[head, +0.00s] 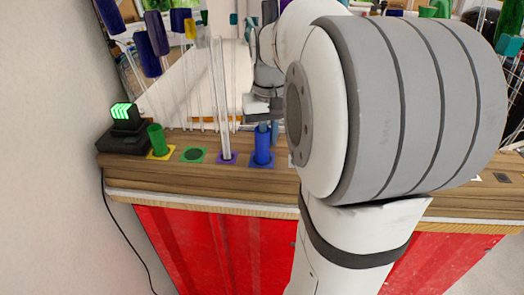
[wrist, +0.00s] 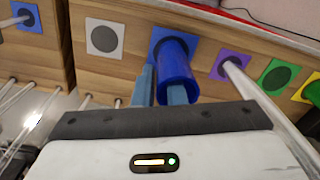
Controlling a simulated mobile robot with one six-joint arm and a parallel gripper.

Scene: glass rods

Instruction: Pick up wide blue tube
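The wide blue tube (head: 262,145) stands upright on a blue square on the wooden shelf in the head view. In the wrist view the blue tube (wrist: 177,70) is large, just beyond my gripper (wrist: 160,90). My gripper's two blue-grey fingers are apart. One finger is left of the tube and the other overlaps its lower end in the picture. In the head view my gripper (head: 264,112) is just behind and above the tube, its fingers partly hidden by it. I cannot tell whether they touch the tube.
A clear glass rod (head: 221,105) stands on the purple square just left of the tube. A green tube (head: 156,139) stands on a yellow square further left; the green square (head: 194,155) between is empty. Thin rods with coloured ends stand behind. My arm hides the right side.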

